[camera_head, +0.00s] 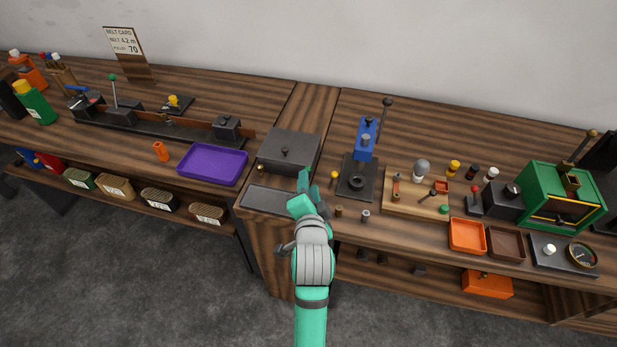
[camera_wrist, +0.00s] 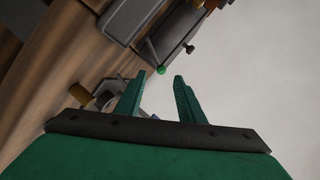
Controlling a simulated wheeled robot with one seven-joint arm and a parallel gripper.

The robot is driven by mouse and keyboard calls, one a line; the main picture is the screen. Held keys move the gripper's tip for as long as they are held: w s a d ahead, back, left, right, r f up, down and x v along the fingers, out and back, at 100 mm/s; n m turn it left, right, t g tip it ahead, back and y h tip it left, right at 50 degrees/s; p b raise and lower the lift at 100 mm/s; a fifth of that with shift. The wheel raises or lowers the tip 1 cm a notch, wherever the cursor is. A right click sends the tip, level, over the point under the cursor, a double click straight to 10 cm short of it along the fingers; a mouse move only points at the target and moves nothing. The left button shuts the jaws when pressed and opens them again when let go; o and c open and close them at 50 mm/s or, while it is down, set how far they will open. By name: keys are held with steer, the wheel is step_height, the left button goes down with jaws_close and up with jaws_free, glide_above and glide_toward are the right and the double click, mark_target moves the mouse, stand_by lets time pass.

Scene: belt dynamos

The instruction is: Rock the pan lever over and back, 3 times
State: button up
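The frames do not label the pan lever, and several levers stand on the benches. One with a green knob (camera_head: 112,77) rises upright from a dark block on the left bench. A green ball on a thin rod (camera_wrist: 161,70) shows in the wrist view beyond the gap between my fingertips. A lever with a dark knob (camera_head: 387,102) rises behind a blue column on the right bench. A red-knobbed lever (camera_head: 475,188) stands further right. My gripper (camera_head: 304,186) is above the front of the middle bench. In the wrist view, its fingers (camera_wrist: 160,78) are apart with nothing held between them.
A grey lidded box (camera_head: 289,150) and a shallow dark tray (camera_head: 270,198) are close to my gripper. A purple tray (camera_head: 212,153) lies to the left. A black-based stand (camera_head: 358,190) and a wooden board (camera_head: 415,205) are to the right. A green machine (camera_head: 545,195) stands far right.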

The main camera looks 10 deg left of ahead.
steer(key=shift+v, duration=2.75)
steer(key=shift+a, duration=0.1)
steer(key=s+d+f+n+h, duration=0.2)
steer(key=s+d+f+n, duration=0.35)
steer(key=s+f, duration=0.8)
steer(key=s+d+n, duration=0.2)
steer(key=s, duration=0.8)
steer(key=s+d+n+t+h, duration=0.1)
steer(key=s+d, duration=0.1)
steer(key=s, duration=0.7)
steer(key=shift+s+d+r+n+h, duration=0.3)
steer(key=shift+s+r+n, duration=0.05)
steer(key=shift+s, duration=0.05)
steer(key=shift+s+r, duration=0.15)
steer(key=shift+s, duration=0.1)
steer(key=shift+c, duration=0.3)
steer(key=shift+w+a, duration=0.1)
